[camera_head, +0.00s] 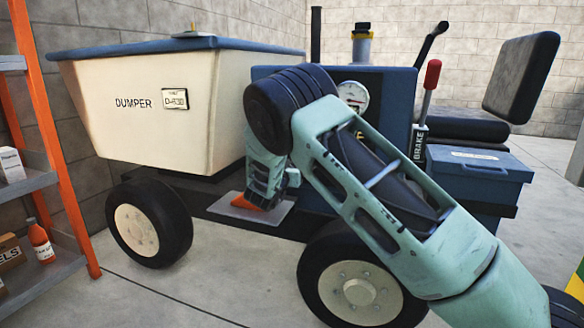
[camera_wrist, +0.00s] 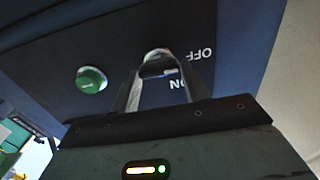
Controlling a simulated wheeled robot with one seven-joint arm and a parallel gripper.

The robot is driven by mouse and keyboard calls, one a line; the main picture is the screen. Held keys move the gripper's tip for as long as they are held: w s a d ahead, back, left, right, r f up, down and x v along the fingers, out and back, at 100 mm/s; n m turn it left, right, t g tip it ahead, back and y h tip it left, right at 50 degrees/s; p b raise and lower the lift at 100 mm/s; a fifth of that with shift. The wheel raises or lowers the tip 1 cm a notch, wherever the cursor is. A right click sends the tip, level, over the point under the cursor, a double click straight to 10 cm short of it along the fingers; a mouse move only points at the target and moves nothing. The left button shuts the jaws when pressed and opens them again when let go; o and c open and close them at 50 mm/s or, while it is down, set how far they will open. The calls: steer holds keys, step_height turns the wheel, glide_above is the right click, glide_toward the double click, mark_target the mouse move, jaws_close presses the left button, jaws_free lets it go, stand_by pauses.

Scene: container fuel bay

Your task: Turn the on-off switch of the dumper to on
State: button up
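The dumper (camera_head: 205,110) has a cream skip and a dark blue body. In the wrist view its dark panel (camera_wrist: 110,60) carries the on-off switch (camera_wrist: 158,70), with OFF and ON lettering upside down to its right. My gripper (camera_wrist: 159,58) is at the switch, its two pale fingers on either side of it. A gap shows between the fingers, but whether they press on the switch is unclear. The switch's setting is hard to read, as the fingers partly cover it. In the head view, my arm hides the panel and switch.
A round green button (camera_wrist: 91,79) sits left of the switch. A gauge (camera_head: 353,95), a red-topped brake lever (camera_head: 431,75) and a blue box (camera_head: 478,172) are on the dumper. An orange-framed shelf (camera_head: 50,130) stands at the left. Floor (camera_head: 190,290) in front is clear.

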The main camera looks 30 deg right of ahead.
steer(key=shift+m, duration=0.3)
steer(key=m, duration=0.3)
steer(key=m+b, duration=0.1)
steer(key=m, duration=0.7)
steer(key=shift+s+f, duration=0.2)
steer(key=shift+f, duration=0.05)
steer(key=shift+m+b, duration=0.3)
stand_by(0.3)
steer(key=o, duration=1)
steer(key=shift+r, duration=0.1)
steer(key=p+v, duration=0.6)
steer(key=v, duration=1.1)
steer(key=shift+s+a, duration=0.15)
